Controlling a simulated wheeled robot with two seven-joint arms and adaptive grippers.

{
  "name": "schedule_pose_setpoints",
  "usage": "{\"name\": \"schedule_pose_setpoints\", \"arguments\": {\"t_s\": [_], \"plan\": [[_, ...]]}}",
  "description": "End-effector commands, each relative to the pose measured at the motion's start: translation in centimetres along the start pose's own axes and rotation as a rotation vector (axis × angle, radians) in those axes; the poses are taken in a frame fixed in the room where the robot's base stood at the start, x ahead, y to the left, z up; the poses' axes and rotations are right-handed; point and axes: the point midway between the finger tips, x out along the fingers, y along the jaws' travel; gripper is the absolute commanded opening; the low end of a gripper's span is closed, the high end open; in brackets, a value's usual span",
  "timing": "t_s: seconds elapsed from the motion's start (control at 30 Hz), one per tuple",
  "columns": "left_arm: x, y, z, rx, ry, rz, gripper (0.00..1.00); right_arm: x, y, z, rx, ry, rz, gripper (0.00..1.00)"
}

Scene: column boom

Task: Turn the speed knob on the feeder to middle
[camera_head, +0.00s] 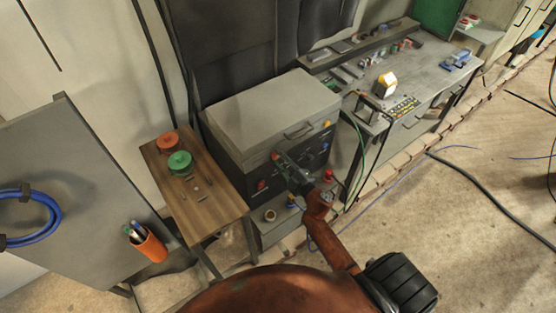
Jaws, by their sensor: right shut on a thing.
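The feeder is probably the dark box with a large grey lid (265,112) in the middle of the head view. Its dark front panel (318,150) carries small coloured parts, too small to read. My left gripper is not in view.
A wooden side table (207,210) with an orange spool (167,142) and a green spool (180,163) stands left of the feeder. A workbench (430,75) with tools stands to the right. Cables (480,185) lie on the otherwise open floor at right.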

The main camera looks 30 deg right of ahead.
Motion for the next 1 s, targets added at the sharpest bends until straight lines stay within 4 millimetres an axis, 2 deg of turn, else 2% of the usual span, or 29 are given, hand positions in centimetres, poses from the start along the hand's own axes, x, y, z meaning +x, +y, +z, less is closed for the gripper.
{"name": "schedule_pose_setpoints", "arguments": {"t_s": [0.33, 0.83, 0.87, 1.0], "plan": [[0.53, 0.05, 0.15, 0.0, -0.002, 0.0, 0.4, -0.01, -0.04, 0.0, -0.124, 0.0, 0.0, 0.0], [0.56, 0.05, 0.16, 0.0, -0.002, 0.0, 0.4, -0.02, -0.03, -0.02, -0.141, 0.0, -0.001, 0.0], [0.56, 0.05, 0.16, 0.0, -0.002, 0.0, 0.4, -0.02, -0.04, -0.02, -0.141, 0.0, -0.001, 0.23], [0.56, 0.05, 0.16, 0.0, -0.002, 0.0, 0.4, -0.02, -0.03, -0.01, -0.141, 0.0, -0.001, 0.33]]}}
